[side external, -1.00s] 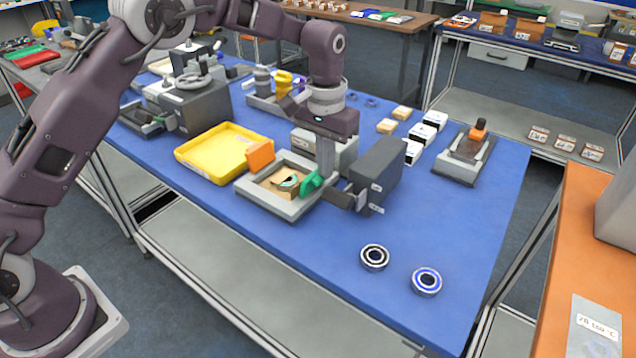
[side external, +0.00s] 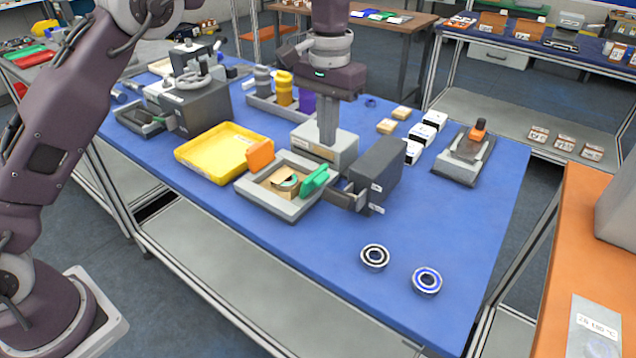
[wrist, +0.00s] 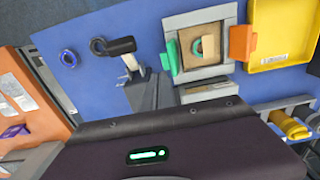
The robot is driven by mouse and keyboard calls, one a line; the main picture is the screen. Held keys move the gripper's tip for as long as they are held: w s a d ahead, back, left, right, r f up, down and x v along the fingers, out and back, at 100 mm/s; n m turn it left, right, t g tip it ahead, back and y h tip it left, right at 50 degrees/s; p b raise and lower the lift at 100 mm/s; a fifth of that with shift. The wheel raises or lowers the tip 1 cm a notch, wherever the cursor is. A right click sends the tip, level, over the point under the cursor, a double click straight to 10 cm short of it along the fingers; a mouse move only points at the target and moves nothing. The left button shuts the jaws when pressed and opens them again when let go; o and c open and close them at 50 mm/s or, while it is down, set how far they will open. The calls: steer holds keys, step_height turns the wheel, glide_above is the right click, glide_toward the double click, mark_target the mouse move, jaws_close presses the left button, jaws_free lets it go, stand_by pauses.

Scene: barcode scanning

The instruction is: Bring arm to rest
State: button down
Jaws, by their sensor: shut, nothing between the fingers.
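My gripper (side external: 327,138) hangs over the blue table (side external: 445,235), its fingers shut and empty, pointing down. In the side view its fingertips overlap a low grey box (side external: 345,148) behind the grey tray; I cannot tell the gap between them. The wrist view shows the dark gripper body (wrist: 170,150) at the bottom, with the fingertips not clearly seen. The grey tray (side external: 268,208) holds a cardboard box with a round green-edged item (side external: 287,182). An orange block (side external: 261,154) and a green block (side external: 314,181) stand at its sides.
A dark scanner-like device (side external: 377,172) stands right of the tray. A yellow tray (side external: 222,150) lies to the left, and bottles (side external: 284,88) stand in a rack behind. Two bearing rings (side external: 375,257) lie near the front edge. Free table lies at the front right.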

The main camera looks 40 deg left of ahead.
steer(key=s+a+r+t, duration=0.2)
steer(key=s+a+r, duration=0.3)
steer(key=s+r, duration=0.7)
steer(key=s+a+f+t, duration=0.1)
steer(key=s+f, duration=0.1)
steer(key=s, duration=0.9)
steer(key=s+a+f+t, duration=0.2)
steer(key=s+f, duration=0.1)
steer(key=s, duration=0.8)
steer(key=shift+f+t, duration=0.3)
steer(key=shift+w, duration=0.15)
